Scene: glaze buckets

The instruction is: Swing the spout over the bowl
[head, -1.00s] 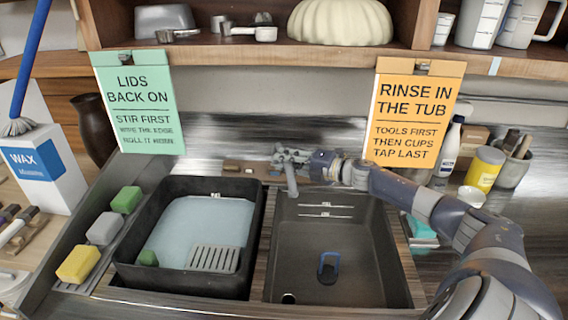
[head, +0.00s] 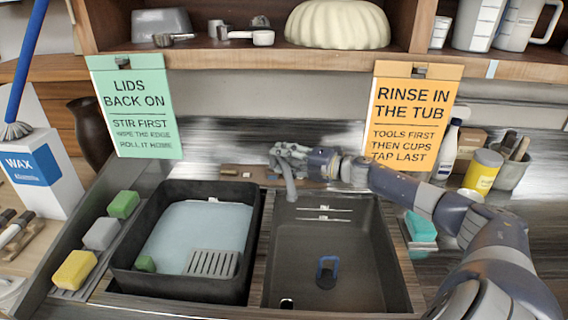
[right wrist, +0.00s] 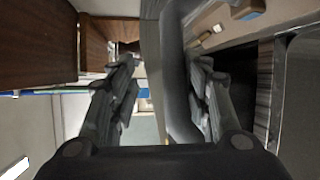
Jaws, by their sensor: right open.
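The grey spout (head: 290,187) hangs down at the back of the sink, its lower end near the divider, at the back left corner of the right basin (head: 330,255). A black tub (head: 125,278) with pale water stands to the left. My right gripper (head: 284,158) is at the spout's upper part and hides some of it. In the right wrist view the spout (right wrist: 174,75) runs between the two open fingers (right wrist: 165,85), nearer the right finger; I cannot tell whether they touch. My left gripper is not in view.
A blue-handled stopper (head: 326,270) sits in the right basin. Sponges (head: 100,234) line the left edge. A yellow container (head: 483,172) and a bottle stand at the right. The shelf (head: 340,62) with hanging signs is above my right arm.

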